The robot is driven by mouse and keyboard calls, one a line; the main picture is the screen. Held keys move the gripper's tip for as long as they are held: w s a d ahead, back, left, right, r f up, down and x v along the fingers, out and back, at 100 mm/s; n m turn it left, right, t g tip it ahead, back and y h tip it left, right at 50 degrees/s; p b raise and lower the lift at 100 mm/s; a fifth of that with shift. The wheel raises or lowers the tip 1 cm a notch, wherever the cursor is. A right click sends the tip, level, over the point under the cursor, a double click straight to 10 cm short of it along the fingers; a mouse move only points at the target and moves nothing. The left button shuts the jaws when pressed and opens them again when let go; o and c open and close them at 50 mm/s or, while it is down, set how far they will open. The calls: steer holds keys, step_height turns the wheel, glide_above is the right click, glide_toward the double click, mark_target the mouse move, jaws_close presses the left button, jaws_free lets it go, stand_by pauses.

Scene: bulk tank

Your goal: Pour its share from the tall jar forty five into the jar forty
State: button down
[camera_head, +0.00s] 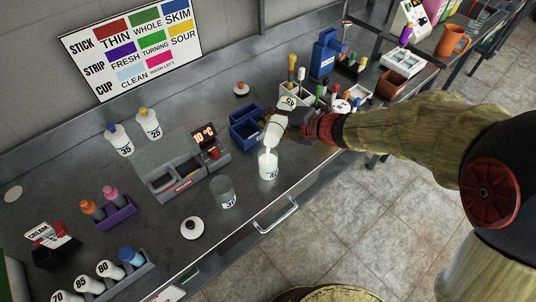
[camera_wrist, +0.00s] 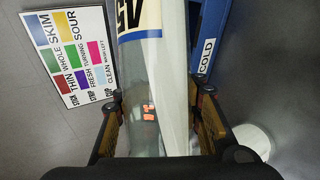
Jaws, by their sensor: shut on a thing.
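The tall jar forty five (camera_head: 275,129) is tilted, its labelled end up and its lower end toward the jar forty (camera_head: 268,166). My gripper (camera_head: 300,127) is shut on its side. In the wrist view the clear jar (camera_wrist: 145,80) lies between both fingers of my gripper (camera_wrist: 160,115), with white liquid along its right side. The jar forty stands upright on the bench just below the tilted jar and looks white inside. The tilted jar's mouth is close above the jar forty's; whether they touch, or a stream runs, I cannot tell.
A blue bin (camera_head: 240,136) stands just left of the held jar. A display unit (camera_head: 205,135) is to the left. A sign (camera_head: 131,44) leans at the back.

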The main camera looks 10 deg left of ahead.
steer(key=m+g+p, duration=0.1)
steer(key=g+p, duration=0.1)
steer(key=p, duration=0.7)
steer(key=shift+w+r+m, duration=0.1)
steer(key=shift+r+m, duration=0.05)
steer(key=shift+m, duration=0.25)
steer(key=shift+r+p, duration=0.1)
steer(key=shift+p, duration=0.9)
